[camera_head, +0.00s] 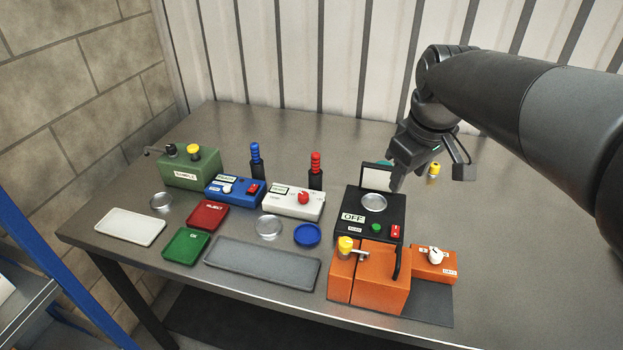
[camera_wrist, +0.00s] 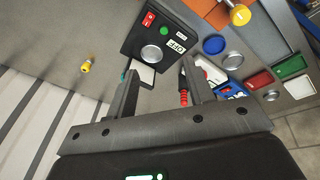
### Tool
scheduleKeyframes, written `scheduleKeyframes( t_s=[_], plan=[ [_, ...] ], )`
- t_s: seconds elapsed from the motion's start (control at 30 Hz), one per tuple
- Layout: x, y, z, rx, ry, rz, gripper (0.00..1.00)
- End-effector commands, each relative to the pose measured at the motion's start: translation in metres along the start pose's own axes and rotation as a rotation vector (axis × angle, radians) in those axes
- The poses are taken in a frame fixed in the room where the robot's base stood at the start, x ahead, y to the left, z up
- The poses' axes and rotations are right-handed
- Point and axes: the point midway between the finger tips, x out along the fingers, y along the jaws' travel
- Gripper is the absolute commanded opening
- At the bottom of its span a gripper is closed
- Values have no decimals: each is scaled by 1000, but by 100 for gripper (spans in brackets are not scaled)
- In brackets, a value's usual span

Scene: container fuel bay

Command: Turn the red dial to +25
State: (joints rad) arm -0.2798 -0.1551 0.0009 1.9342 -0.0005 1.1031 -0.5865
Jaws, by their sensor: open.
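The red dial (camera_head: 303,197) sits on top of a white box (camera_head: 284,204) in the middle of the table, with a labelled display beside it. In the wrist view part of the white box (camera_wrist: 212,74) shows beside the right finger; I cannot make out the dial there. My gripper (camera_head: 431,178) is open and empty, above the back right of the table, right of the dial and well apart from it. Its two fingers also show in the wrist view (camera_wrist: 160,72). The dial's present reading is too small to tell.
A red-handled tool (camera_head: 316,170) stands close behind the white box, and a blue one (camera_head: 256,160) further left. A blue box (camera_head: 232,191) sits left of it. A black scale (camera_head: 372,229) with a raised panel stands right. An orange unit (camera_head: 380,285) is in front.

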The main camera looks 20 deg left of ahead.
Motion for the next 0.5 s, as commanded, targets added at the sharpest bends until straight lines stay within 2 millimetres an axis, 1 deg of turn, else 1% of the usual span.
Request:
scheduleKeyframes(
  t_s=[0.03, 0.17, 0.2, 0.27, 0.4, 0.5],
  plan=[
    [8, 0, -20, -66, -15, -18, 48],
    [24, -4, -66, -240, -42, -57, 48],
    [31, -6, -80, -293, -51, -70, 48],
    [41, -11, -101, -374, -62, -88, 48],
    [68, -27, -148, -563, -88, -135, 48],
    [89, -41, -178, -692, -104, -168, 48]
  ],
)
